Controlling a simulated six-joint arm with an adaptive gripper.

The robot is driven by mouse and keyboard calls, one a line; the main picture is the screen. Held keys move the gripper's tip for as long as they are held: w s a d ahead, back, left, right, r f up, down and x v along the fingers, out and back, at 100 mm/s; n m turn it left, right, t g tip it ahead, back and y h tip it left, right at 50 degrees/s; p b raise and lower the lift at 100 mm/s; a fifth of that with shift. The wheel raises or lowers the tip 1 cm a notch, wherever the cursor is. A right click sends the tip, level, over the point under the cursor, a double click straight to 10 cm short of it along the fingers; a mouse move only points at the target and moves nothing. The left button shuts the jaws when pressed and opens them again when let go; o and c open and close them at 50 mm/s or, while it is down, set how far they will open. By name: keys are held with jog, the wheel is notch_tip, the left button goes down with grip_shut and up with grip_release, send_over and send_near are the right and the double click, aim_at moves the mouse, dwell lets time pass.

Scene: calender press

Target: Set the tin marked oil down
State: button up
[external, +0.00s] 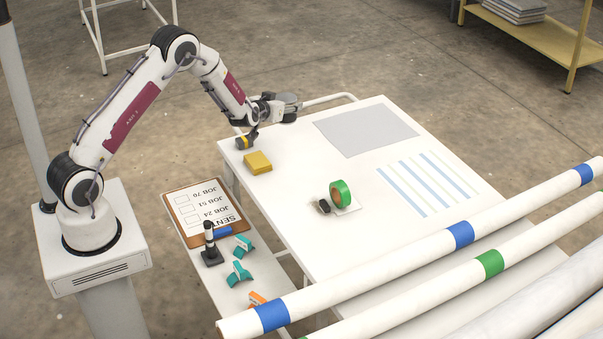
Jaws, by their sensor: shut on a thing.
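My gripper (248,138) is at the far left corner of the white table, pointing down. It is shut on a small dark thing with yellow on it (243,143), which I take to be the tin. Its marking cannot be read at this size, and the fingers hide part of it. It is close to the table's edge; I cannot tell whether it touches the top. A yellow block (258,163) lies on the table just in front of the gripper.
The white table (290,215) bears a grey sheet (366,130), a striped sheet (428,183) and a green tape roll (340,194) beside a small dark item (323,206). Long rolls (400,272) lie across the front. A clipboard (203,211) and teal clamps (240,272) lie on the lower side shelf.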

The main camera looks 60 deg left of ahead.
aim_at(287, 122)
jog(key=shift+f, duration=3)
jog(key=shift+f, duration=1.9)
jog(key=shift+f, duration=0.15)
jog(key=o, duration=1.3)
jog(key=v, duration=1.2)
jog(key=shift+d, duration=0.1)
